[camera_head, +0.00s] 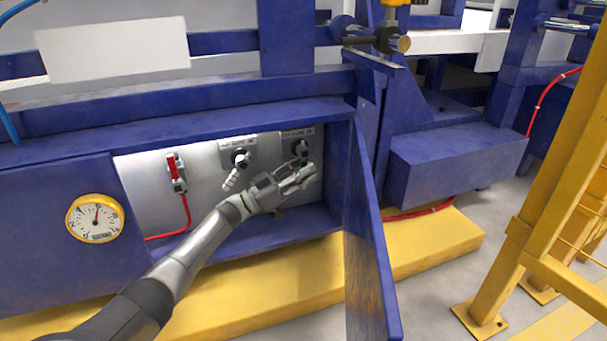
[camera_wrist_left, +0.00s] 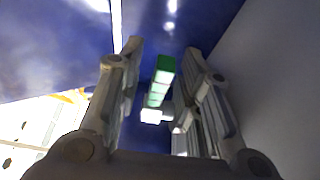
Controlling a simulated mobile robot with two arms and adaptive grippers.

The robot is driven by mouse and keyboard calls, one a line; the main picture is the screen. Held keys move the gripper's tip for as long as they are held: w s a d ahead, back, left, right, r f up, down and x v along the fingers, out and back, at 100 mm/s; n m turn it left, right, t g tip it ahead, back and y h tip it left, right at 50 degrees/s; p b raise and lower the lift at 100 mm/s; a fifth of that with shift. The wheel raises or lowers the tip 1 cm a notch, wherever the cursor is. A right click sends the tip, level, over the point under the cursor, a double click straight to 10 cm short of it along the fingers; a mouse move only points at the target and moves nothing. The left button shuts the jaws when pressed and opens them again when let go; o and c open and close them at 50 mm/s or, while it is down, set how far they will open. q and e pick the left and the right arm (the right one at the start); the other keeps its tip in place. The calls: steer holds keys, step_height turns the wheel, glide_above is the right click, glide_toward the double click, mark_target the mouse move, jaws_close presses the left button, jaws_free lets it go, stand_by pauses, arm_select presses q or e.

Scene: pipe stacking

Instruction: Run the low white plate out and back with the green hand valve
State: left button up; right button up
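My left gripper (camera_head: 306,176) reaches into the blue recess, at the right-hand valve on the grey panel. In the left wrist view its fingers (camera_wrist_left: 162,50) stand apart, with the green and white valve handle (camera_wrist_left: 160,82) between them. Gaps show on both sides of the handle. In the head view only a little of the green hand valve (camera_head: 304,161) shows by the fingers. A white plate (camera_head: 118,49) is at the upper left and a lower white surface (camera_head: 450,42) at the upper right; I cannot tell which is the low white plate. My right gripper is out of view.
A white-handled valve (camera_head: 236,172) and a red-handled one (camera_head: 173,168) are left of my gripper. An open blue door (camera_head: 366,240) stands right of the recess. A yellow gauge (camera_head: 95,218) is at left, a yellow railing (camera_head: 550,200) at right.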

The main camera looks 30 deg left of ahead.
arm_select(q)
jaws_close()
steer(key=shift+w, duration=0.1)
stand_by(0.3)
steer(key=shift+w+d+r+t+h, duration=0.1)
steer(key=shift+w+d+t+h, duration=0.1)
steer(key=shift+t+h, duration=0.3)
steer(key=shift+w+d+t+h, duration=0.15)
steer(key=shift+t+h, duration=0.15)
steer(key=shift+t, duration=0.4)
jaws_free()
